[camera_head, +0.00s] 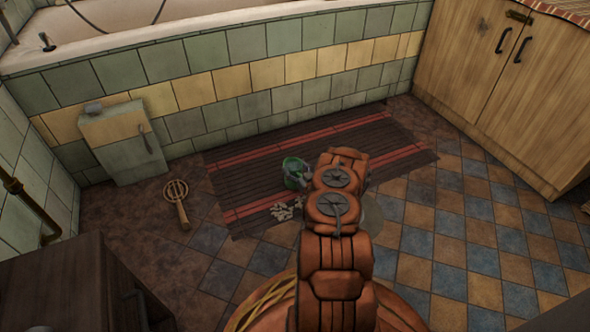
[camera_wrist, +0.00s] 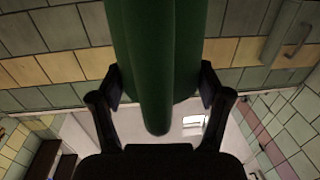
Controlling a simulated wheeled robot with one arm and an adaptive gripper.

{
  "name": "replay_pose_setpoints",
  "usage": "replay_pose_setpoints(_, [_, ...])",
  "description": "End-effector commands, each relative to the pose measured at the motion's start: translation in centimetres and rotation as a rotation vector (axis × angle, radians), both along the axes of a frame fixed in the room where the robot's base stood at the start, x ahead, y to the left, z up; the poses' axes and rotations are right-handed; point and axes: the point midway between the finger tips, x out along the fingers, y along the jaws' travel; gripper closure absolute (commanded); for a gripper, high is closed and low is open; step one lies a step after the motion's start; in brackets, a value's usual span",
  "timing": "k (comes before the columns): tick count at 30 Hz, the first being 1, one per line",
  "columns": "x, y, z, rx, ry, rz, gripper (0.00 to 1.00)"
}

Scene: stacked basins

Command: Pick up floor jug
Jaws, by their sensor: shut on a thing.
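The green jug (camera_head: 292,168) is over the dark striped mat in the head view, just left of my arm. In the wrist view the jug (camera_wrist: 160,40) fills the upper middle as a dark green body with a rounded part in front. My gripper (camera_wrist: 160,84) is shut on it, with one finger on each side. In the head view my gripper (camera_head: 305,176) is partly hidden by my orange arm. I cannot tell from these views whether the jug touches the floor.
The dark mat with red stripes (camera_head: 240,160) lies along the tiled tub wall (camera_head: 250,85). A round wooden-handled brush or rack (camera_head: 177,200) and pale scraps (camera_head: 283,212) lie on the floor. A grey-green box (camera_head: 120,143) stands left, a wooden cabinet (camera_head: 500,90) right. Checkered floor at right is clear.

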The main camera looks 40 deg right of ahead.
Motion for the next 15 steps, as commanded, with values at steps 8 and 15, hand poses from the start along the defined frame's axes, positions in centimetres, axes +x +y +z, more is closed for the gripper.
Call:
replay_pose_setpoints(8, [0.1, 0.0, 1.8, -0.001, -0.002, 0.001, 0.93])
replay_pose_setpoints(15, [0.1, 0.0, 3.4, -0.002, -0.003, 0.001, 0.93])
